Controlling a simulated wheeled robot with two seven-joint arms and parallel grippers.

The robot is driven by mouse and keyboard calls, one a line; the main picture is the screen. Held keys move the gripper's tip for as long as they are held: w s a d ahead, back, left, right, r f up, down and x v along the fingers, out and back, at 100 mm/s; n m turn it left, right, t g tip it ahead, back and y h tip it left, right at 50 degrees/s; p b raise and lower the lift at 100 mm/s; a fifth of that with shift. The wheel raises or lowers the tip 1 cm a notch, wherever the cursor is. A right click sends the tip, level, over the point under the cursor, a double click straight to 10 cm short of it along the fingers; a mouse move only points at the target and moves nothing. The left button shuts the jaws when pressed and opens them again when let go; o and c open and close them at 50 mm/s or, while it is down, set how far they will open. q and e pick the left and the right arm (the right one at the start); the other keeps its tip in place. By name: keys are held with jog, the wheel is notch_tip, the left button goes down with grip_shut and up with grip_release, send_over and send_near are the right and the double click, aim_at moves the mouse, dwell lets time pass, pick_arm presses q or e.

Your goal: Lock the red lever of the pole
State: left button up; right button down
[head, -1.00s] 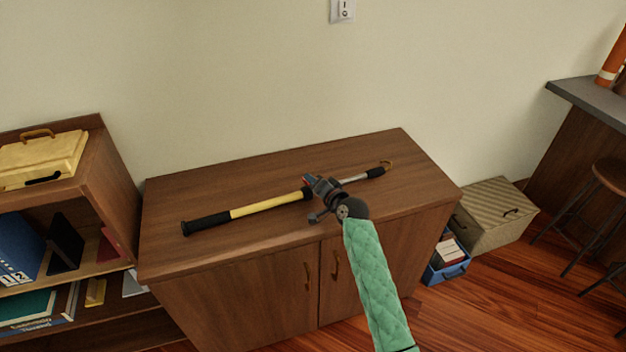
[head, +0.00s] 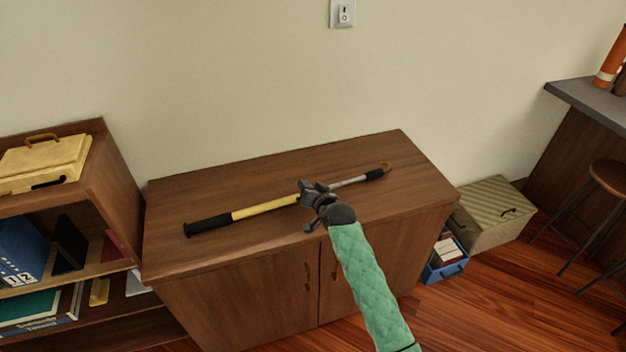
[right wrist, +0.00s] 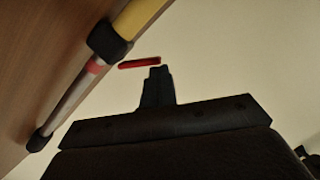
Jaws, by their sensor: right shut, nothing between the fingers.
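The pole lies on top of the wooden cabinet. It has a black grip at the left, a yellow section (head: 266,207), a thinner grey section and a black end at the right. In the right wrist view, the red lever (right wrist: 139,63) sticks out sideways near the black collar (right wrist: 110,42), away from the shaft. A red band (right wrist: 95,66) shows beside the collar. My right gripper (head: 305,188) is shut and empty over the middle of the pole and hides the lever in the head view. In the wrist view its fingertips (right wrist: 159,69) are close to the lever's outer end; contact is unclear.
The cabinet top (head: 210,187) is otherwise clear, with the wall behind it. A bookshelf with a yellow case (head: 45,160) stands at the left. A striped box (head: 495,215) and a blue bin (head: 446,268) are on the floor at the right.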

jog(key=shift+s+a+f+n+h, duration=0.15)
jog(key=shift+a+n+h, duration=0.2)
jog(key=shift+n, duration=0.35)
jog(key=shift+s+a+f+n+h+p, duration=0.1)
jog(key=shift+a+f+n+h+p, duration=0.25)
jog(key=shift+n, duration=0.45)
pick_arm(q)
jog(key=f, duration=0.1)
jog(key=s+f, duration=0.1)
jog(key=shift+a+f, duration=0.3)
jog(key=shift+a, duration=0.1)
pick_arm(e)
jog(key=shift+a+f, duration=0.1)
jog(key=shift+f, duration=0.1)
